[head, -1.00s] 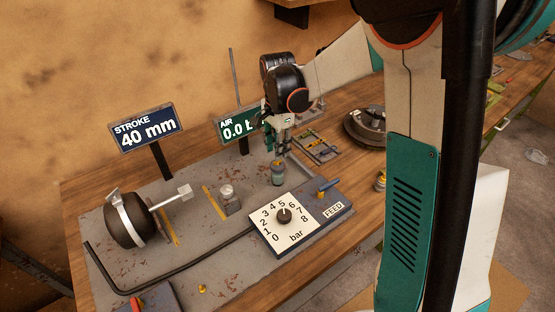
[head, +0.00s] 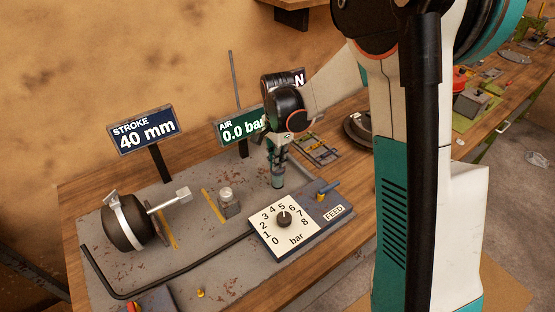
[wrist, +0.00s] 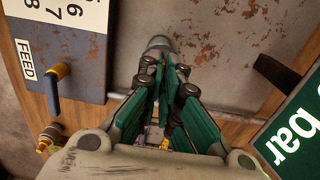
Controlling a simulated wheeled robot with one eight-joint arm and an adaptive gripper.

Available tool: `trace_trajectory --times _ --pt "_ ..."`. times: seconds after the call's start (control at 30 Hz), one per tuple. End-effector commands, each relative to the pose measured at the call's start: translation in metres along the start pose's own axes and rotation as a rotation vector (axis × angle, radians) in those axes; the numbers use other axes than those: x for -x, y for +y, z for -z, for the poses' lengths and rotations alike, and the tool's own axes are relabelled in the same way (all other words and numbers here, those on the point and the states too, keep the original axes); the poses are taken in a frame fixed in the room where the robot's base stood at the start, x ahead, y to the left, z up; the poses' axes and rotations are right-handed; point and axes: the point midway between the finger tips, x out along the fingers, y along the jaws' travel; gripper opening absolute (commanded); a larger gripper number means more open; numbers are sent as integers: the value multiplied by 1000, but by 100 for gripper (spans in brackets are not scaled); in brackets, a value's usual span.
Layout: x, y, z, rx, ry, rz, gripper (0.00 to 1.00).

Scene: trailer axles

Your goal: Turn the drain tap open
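No part is labelled as the drain tap, so I cannot tell for certain which it is. A small upright grey-teal cylinder (head: 278,180) stands on the plate behind the dial box. My gripper (head: 278,160) points down with its fingers at the cylinder's top. In the wrist view the green fingers (wrist: 172,88) lie close together and a grey rounded top (wrist: 160,44) shows beyond them. Whether they touch or grip it is unclear. A blue lever with a yellow hub (head: 328,188) sits on the FEED box. A brass fitting (wrist: 48,136) shows near it in the wrist view.
The dial box (head: 283,226) points near 5 bar. Signs read STROKE 40 mm (head: 144,130) and AIR 0.0 bar (head: 240,128). A brake chamber (head: 122,222), a black hose (head: 180,267) and a small block (head: 229,203) share the plate. A tool tray (head: 320,150) lies behind.

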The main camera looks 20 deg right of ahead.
Motion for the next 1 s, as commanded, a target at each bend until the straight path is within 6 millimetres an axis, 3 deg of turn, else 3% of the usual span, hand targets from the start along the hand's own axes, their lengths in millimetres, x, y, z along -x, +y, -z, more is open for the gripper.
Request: trace_trajectory --times 0.47,1.0 --pt "0 0 0 119 0 1 0" --pt "0 -1 0 603 0 1 0"
